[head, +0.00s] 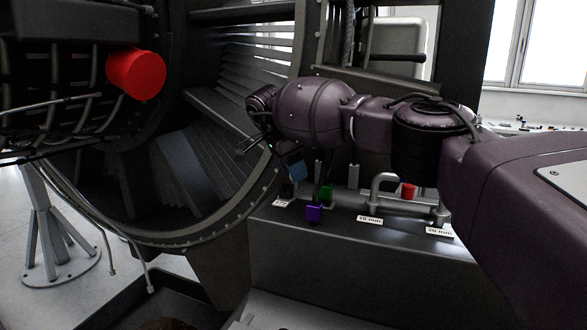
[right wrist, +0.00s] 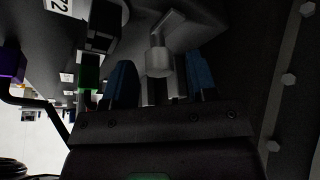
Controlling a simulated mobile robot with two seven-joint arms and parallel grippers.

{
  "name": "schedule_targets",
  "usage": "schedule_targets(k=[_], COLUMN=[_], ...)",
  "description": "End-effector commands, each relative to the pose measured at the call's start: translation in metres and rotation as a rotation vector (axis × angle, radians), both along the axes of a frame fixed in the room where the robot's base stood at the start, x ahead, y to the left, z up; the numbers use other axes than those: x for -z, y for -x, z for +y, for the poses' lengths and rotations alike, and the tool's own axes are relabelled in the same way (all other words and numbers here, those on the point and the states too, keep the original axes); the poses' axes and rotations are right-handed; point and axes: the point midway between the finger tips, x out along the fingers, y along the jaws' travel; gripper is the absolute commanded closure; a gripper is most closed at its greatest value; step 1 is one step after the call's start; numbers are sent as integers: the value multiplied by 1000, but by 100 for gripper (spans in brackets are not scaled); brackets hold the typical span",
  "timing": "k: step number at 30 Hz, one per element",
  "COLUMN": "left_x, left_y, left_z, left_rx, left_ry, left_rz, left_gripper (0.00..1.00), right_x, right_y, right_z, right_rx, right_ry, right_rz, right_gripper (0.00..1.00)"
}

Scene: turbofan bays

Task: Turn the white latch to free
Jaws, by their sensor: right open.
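A pale grey knob with a bent lever (right wrist: 160,58) shows between my right gripper's fingers in the right wrist view; it looks like the white latch, though in this dim light it reads grey. My right gripper (right wrist: 160,88) is open, with a blue-padded finger on either side of the knob. I cannot tell whether either finger touches it. In the head view my right gripper (head: 294,170) points down near the engine's lower rim, by the ledge. The latch cannot be made out there. My left gripper is not in view.
A ledge (head: 345,238) holds a purple block (head: 314,213), a green block (head: 326,193) and a red block (head: 408,190), with size labels (head: 369,220). The engine casing (head: 225,215) is left; a red cylinder (head: 136,73) hangs upper left.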

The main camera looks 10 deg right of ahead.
Motion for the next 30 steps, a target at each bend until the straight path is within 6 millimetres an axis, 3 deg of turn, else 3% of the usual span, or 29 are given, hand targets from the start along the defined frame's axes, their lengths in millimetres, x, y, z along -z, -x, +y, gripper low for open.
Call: schedule_targets(k=[5, 18, 30], left_x=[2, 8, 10], left_y=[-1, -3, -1], left_z=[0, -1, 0], left_rx=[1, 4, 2], left_ry=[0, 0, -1], left_rz=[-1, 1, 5], left_gripper=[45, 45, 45], right_x=[-17, -84, -99], right_y=[1, 6, 7], right_z=[7, 35, 40], right_rx=[-1, 0, 0], right_ry=[0, 0, 0], right_rz=[-3, -2, -1], right_gripper=[48, 48, 48])
